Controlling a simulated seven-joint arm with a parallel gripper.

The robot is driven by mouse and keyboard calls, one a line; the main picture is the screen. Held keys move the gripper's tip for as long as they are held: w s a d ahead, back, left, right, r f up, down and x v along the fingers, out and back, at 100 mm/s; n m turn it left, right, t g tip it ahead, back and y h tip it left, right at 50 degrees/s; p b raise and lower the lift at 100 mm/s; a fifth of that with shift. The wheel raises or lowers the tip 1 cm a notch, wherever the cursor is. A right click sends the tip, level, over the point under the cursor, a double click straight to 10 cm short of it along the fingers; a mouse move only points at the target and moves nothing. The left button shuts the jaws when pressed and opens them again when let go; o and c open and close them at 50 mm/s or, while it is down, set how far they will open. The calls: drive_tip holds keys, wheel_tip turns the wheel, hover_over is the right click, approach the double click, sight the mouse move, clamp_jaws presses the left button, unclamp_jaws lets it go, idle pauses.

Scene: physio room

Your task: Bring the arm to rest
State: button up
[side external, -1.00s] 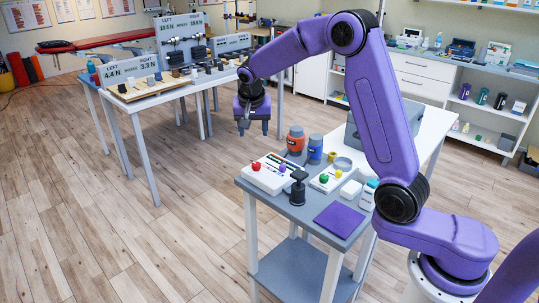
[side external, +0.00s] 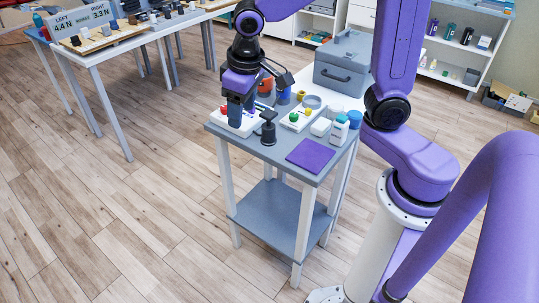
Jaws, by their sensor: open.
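My purple arm reaches from the right over a small grey-topped table (side external: 277,152). My gripper (side external: 236,116) points down at the table's left side with its jaws open. I see nothing held between the fingers. It overlaps a white box with a red knob (side external: 224,108) and hides part of it. I cannot tell how high the fingertips are above the box.
A black knobbed post (side external: 268,128) stands close right of the gripper. A white tray with coloured knobs (side external: 300,118), a white bottle (side external: 339,131) and a purple mat (side external: 310,155) are on the table. A grey case (side external: 341,66) stands behind. Floor at left is clear.

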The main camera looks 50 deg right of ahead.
drive_tip(key=s+d+n, duration=0.1)
drive_tip(key=s+n, duration=0.2)
drive_tip(key=s, duration=0.4)
drive_tip(key=s+d+f+n+g, duration=0.1)
drive_tip(key=s+d+n, duration=0.1)
drive_tip(key=s, duration=0.5)
drive_tip(key=s+d+n, duration=0.1)
drive_tip(key=s+n, duration=0.3)
drive_tip(key=s, duration=0.3)
drive_tip(key=shift+s+d+f+n+g+y, duration=0.25)
drive_tip(key=shift+s+f+n+g+y, duration=0.05)
drive_tip(key=shift+s+f+g+y, duration=0.1)
